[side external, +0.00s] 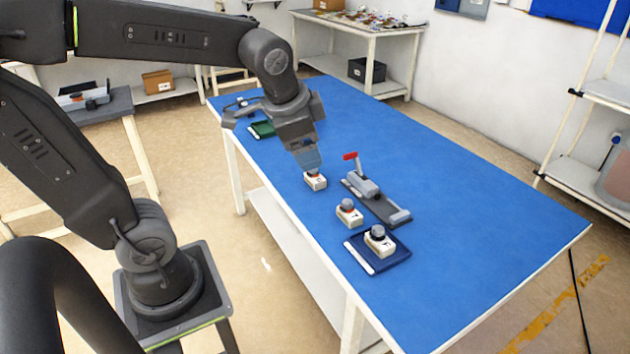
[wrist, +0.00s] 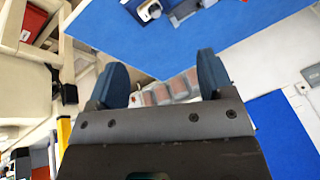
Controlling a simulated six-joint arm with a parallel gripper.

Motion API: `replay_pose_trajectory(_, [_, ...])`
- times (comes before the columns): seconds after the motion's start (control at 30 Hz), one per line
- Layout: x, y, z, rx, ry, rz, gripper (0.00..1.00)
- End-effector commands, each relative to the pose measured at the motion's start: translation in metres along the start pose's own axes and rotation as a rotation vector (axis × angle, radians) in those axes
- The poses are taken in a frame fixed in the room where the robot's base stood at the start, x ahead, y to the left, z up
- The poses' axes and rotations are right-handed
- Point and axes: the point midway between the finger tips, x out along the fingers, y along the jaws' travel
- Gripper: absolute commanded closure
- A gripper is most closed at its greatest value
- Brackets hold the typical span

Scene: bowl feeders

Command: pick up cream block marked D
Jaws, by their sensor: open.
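Several cream blocks with dark round knobs are in the side view, and I cannot read their letters, so I cannot tell which is marked D. One block (side external: 315,182), with an orange ring, stands on the blue table right by my gripper (side external: 308,164); I cannot tell whether they touch. A second block (side external: 349,218) stands nearer the camera. A third block (side external: 379,246) is on a blue tray (side external: 396,260). In the wrist view my gripper (wrist: 163,76) has its two blue fingers apart with no block between them.
A grey fixture with a red handle (side external: 366,188) stands right of the blocks. A green tray (side external: 262,130) lies behind my gripper at the table's left edge. The right part of the blue table (side external: 470,200) is clear.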

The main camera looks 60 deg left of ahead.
Motion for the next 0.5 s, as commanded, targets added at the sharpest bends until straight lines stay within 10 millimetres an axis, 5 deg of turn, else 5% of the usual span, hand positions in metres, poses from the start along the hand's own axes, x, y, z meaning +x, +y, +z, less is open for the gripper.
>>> replay_pose_trajectory(0.23, [0.068,-0.081,-0.042,0.409,-0.167,-0.025,0.26])
replay_pose_trajectory(0.5, [0.173,-0.166,-0.049,0.864,-0.341,0.045,0.26])
